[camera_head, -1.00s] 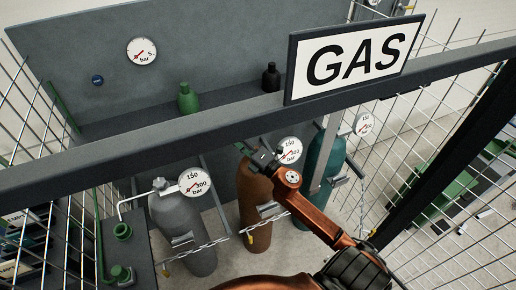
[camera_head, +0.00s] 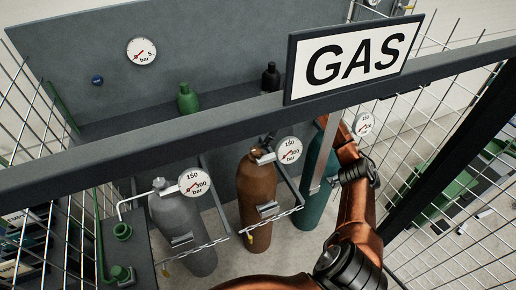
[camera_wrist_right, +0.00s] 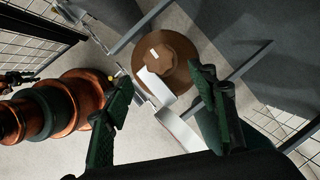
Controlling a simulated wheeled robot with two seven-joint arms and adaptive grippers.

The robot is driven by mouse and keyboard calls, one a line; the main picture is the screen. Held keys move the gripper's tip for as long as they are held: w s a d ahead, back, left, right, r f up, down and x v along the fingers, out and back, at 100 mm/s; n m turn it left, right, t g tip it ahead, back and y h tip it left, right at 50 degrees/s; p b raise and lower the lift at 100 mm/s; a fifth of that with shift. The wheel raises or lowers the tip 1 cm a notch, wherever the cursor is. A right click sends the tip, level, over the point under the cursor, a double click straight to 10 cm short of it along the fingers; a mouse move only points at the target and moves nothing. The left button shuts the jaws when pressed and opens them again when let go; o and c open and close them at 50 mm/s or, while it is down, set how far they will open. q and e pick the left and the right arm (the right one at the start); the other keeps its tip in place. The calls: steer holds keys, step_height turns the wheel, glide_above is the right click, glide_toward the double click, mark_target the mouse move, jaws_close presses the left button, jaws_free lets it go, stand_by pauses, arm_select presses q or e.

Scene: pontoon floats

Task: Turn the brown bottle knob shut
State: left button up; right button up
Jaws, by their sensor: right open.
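The brown bottle (camera_head: 257,185) stands upright between a grey and a teal bottle in the head view. A small dark shape shows over its top there, but I cannot tell whether it is the knob. In the right wrist view the brown bottle (camera_wrist_right: 178,97) is seen from above, with a brown faceted knob (camera_wrist_right: 176,47) on top. My right gripper (camera_wrist_right: 160,76) is open and empty, its dark green fingers spread, the knob showing beyond and between them without contact.
A grey beam (camera_head: 150,147) with a GAS sign (camera_head: 352,55) crosses in front of the bottles. A dial gauge (camera_head: 289,150) sits beside the brown bottle's top. The grey bottle (camera_head: 185,225) and teal bottle (camera_head: 316,190) flank it. Chains run across the bottles; mesh encloses both sides.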

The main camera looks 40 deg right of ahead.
mark_target(257, 150)
steer(key=x, duration=0.7)
steer(key=shift+a+f, duration=0.1)
steer(key=shift+f, duration=0.1)
steer(key=shift+c, duration=0.7)
steer(key=c, duration=1)
